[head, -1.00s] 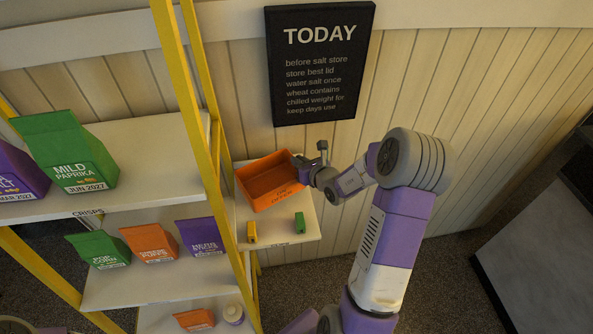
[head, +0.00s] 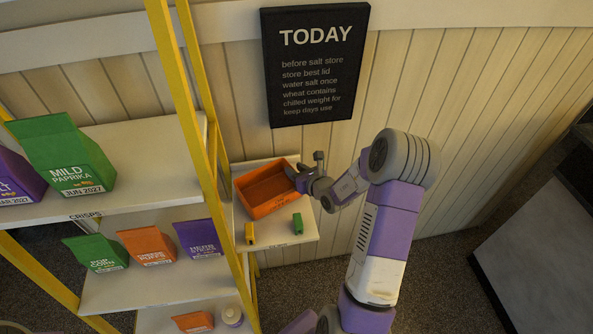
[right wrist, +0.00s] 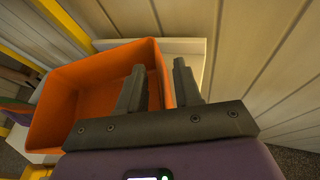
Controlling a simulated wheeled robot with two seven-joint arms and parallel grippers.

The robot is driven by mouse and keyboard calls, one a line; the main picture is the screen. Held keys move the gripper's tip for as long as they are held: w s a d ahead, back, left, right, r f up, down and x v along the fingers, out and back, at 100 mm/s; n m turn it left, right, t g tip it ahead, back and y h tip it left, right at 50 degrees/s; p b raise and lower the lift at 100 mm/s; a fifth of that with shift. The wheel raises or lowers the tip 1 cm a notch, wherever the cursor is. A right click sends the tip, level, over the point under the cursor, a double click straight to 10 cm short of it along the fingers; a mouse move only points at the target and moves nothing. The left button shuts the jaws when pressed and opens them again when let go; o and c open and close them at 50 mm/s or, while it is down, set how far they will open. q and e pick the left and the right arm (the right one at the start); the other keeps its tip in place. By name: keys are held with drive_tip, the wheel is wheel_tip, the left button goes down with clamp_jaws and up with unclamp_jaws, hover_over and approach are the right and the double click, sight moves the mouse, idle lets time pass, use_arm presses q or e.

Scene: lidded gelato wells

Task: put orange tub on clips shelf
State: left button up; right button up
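The orange tub (head: 263,209) sits at the back of the small white clips shelf (head: 279,235), right of the yellow post. A yellow clip (head: 249,233) and a green clip (head: 297,224) are in front of it. My right gripper (head: 292,172) is at the tub's right wall. In the right wrist view my right gripper (right wrist: 160,78) has its fingers apart, one inside the tub (right wrist: 52,118) and one outside, with gaps beside the wall. The tub's underside is hidden, so its contact with the shelf cannot be seen. My left gripper is not in view.
A shelf rack with a yellow post (head: 187,105) stands left, holding a green paprika bag (head: 66,150) and several other bags. A black TODAY board (head: 315,65) hangs on the wall behind. A dark counter (head: 545,245) is at right.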

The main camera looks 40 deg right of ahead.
drive_tip(key=shift+s+r, duration=0.15)
drive_tip(key=v, duration=1.1)
drive_tip(key=shift+s+r+b, duration=0.15)
drive_tip(key=shift+s+b, duration=0.15)
